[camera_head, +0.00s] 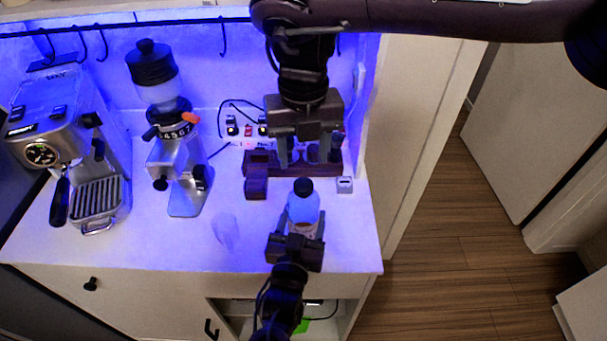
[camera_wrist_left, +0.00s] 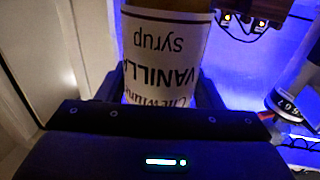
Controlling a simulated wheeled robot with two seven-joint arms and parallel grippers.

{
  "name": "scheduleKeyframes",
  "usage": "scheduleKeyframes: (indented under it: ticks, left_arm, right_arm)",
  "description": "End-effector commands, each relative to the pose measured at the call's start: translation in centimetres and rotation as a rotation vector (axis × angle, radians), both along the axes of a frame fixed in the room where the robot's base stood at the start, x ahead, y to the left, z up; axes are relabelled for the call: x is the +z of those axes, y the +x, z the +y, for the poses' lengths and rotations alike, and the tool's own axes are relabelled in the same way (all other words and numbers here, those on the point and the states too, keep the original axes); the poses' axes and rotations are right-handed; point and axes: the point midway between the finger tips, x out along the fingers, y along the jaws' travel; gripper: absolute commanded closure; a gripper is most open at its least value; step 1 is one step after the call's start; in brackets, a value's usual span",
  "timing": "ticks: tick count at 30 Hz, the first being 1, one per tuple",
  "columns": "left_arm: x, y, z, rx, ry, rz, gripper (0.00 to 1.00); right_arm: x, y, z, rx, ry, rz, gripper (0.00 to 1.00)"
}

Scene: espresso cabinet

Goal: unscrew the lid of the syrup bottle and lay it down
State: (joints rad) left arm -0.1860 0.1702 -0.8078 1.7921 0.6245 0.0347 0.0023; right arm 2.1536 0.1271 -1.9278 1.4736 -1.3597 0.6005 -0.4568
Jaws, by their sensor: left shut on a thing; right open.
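The syrup bottle (camera_head: 303,210) stands upright near the front right of the white counter. Its dark lid (camera_head: 303,186) is on its top. In the left wrist view the bottle (camera_wrist_left: 165,50) shows an upside-down "VANILLA syrup" label; its lid is out of that view. My left gripper (camera_head: 302,230) comes from the front edge and is shut on the bottle's body. My right gripper (camera_head: 305,160) is open and empty, pointing down, with its fingertips above and behind the lid in the picture, apart from it.
A brown wooden rack (camera_head: 325,170) stands behind the bottle, with a small white box (camera_head: 345,185) beside it. A grinder (camera_head: 180,165) and an espresso machine (camera_head: 70,150) stand left. A clear glass (camera_head: 226,232) is left of the bottle. Counter around the glass is free.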

Motion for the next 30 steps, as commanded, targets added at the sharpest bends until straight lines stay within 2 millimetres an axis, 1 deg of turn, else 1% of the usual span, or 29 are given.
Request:
scheduleKeyframes:
  ticks: [30]
  left_arm:
    - [-0.02, 0.0, 0.02, 0.0, 0.001, 0.0, 1.0]
  right_arm:
    - [-0.02, -0.01, 0.03, -2.237, 0.0, 0.003, 0.49]
